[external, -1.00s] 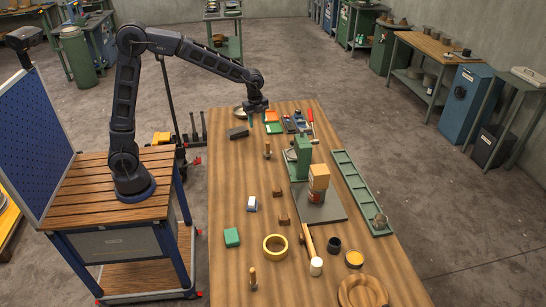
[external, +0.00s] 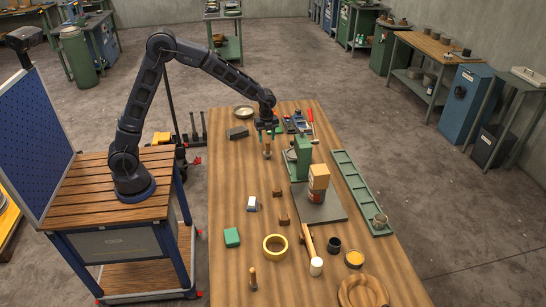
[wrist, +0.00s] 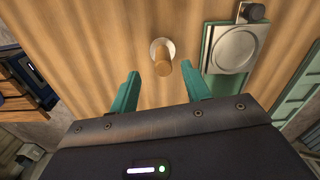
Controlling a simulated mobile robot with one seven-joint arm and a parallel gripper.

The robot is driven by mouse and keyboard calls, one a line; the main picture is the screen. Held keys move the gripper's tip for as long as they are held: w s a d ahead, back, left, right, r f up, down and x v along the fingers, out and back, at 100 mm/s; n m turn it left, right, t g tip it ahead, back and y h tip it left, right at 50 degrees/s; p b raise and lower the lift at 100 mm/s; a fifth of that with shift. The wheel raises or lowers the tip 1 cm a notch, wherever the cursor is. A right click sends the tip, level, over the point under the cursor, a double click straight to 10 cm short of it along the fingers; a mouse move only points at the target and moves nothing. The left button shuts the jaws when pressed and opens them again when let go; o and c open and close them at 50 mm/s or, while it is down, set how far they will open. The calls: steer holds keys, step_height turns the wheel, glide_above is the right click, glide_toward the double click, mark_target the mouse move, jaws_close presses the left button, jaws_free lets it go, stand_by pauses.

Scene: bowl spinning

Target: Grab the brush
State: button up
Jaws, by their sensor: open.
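My gripper (external: 267,135) is open and empty above the far part of the wooden table. Its two green fingers (wrist: 160,80) show apart in the wrist view. An upright wooden-handled tool (external: 267,152) stands on the table just below it. In the wrist view this tool (wrist: 162,66) has a pale round base and lies between and just beyond the fingertips, not held. A similar wooden-handled tool (external: 253,279) stands at the near end of the table. No bristles are clear on either, so I cannot tell for sure which is the brush.
A green stand with a round metal plate (wrist: 234,47) is close on the right of the wooden-handled tool. The table's left part is mostly clear.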

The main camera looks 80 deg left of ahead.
mark_target(268, 142)
steer(key=f, duration=0.5)
steer(key=shift+w+d, duration=0.15)
steer(key=shift+w, duration=0.05)
jaws_close()
